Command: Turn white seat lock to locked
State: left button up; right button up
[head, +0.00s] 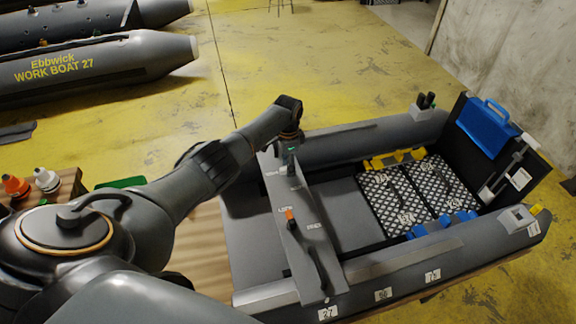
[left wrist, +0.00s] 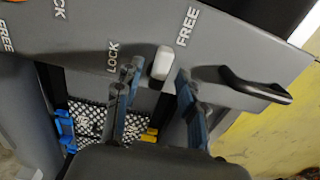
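The white seat lock (left wrist: 162,63) is a small white knob on the grey seat board (left wrist: 85,35), with a LOCK label on its left and a FREE label on its right in the left wrist view. Its long side runs nearly up and down there, between the two labels. My left gripper (left wrist: 158,72) is open, with one fingertip on each side of the knob and a gap visible on both sides. In the head view my left gripper (head: 289,150) is over the far end of the seat board (head: 318,262) and hides the white lock. My right gripper is not seen.
An orange lock (head: 290,215) sits nearer on the same board. Black handles (left wrist: 255,85) stand on the board, one beside the white lock. Patterned panels (head: 395,200), blue and yellow parts and a blue case (head: 487,128) fill the boat's right end.

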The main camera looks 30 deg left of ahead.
pick_arm(q)
jog(key=shift+f, duration=0.4)
grip_shut()
